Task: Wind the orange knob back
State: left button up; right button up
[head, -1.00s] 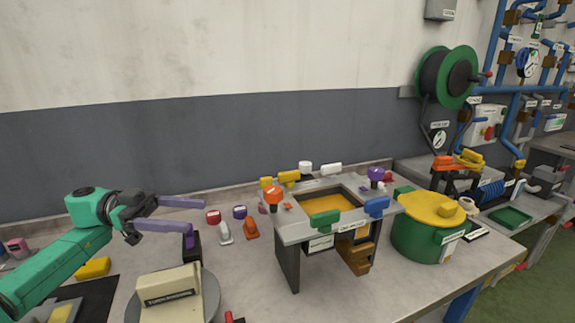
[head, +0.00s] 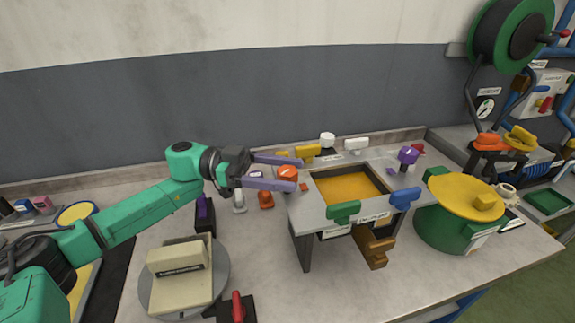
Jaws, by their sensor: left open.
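The orange knob (head: 288,172) stands at the left corner of the grey raised frame (head: 325,212) with the yellow-orange panel. My left gripper (head: 296,173) comes in from the left with its two purple fingers open. Its fingertips are at the orange knob in the picture, one finger showing above it and the other across its lower side. I cannot tell whether they touch the knob. The right gripper is not in view.
A green handle (head: 343,212), a blue handle (head: 405,198) and a purple knob (head: 407,155) sit around the frame. A green pot with a yellow lid (head: 455,199) stands to the right. A beige block (head: 180,270) on a round turntable is at the front left.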

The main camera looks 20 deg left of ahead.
pick_arm(q)
jog(key=shift+s+d+r, duration=0.1)
jog(key=shift+d, duration=0.2)
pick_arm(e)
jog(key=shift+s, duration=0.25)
pick_arm(q)
grip_shut()
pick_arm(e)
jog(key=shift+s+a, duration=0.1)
